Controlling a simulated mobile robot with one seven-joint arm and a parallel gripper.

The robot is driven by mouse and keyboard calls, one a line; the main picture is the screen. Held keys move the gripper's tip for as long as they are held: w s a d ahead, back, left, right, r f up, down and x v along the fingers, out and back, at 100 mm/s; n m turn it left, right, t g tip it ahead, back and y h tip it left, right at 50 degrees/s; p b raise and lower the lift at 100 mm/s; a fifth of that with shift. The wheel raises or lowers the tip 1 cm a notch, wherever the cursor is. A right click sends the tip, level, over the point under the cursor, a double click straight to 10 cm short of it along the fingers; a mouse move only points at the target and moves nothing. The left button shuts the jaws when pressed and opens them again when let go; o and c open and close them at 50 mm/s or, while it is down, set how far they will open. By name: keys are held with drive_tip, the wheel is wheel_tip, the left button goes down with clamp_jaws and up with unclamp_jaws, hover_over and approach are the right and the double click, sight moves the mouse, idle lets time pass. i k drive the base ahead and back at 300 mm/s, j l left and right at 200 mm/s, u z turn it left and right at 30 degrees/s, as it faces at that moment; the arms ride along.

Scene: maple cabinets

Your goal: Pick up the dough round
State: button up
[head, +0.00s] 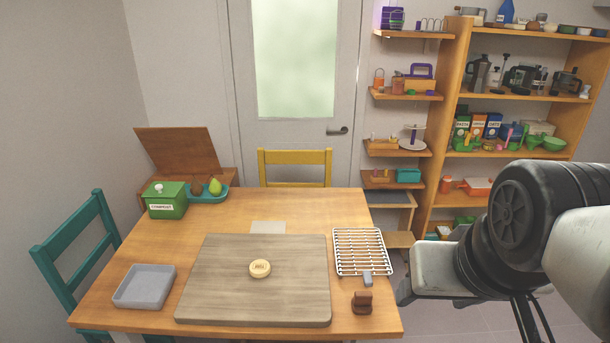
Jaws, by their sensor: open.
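The dough round (260,268) is a small pale yellow disc with dark marking on top. It lies flat near the middle of the wooden board (220,299) on the table. My gripper (404,291) shows at the right, beyond the table's right edge, well apart from the dough round. Its jaws are open and partly hidden behind its own pale body, and I see nothing held between them.
A wire rack (361,252) and a small brown item (362,302) are right of the board. A grey tray (145,286) is left of it. A green box (166,199) and a teal fruit tray (209,193) stand at back left. Chairs (76,248) flank the table.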

sight(258, 269)
drive_tip(key=u, duration=0.95)
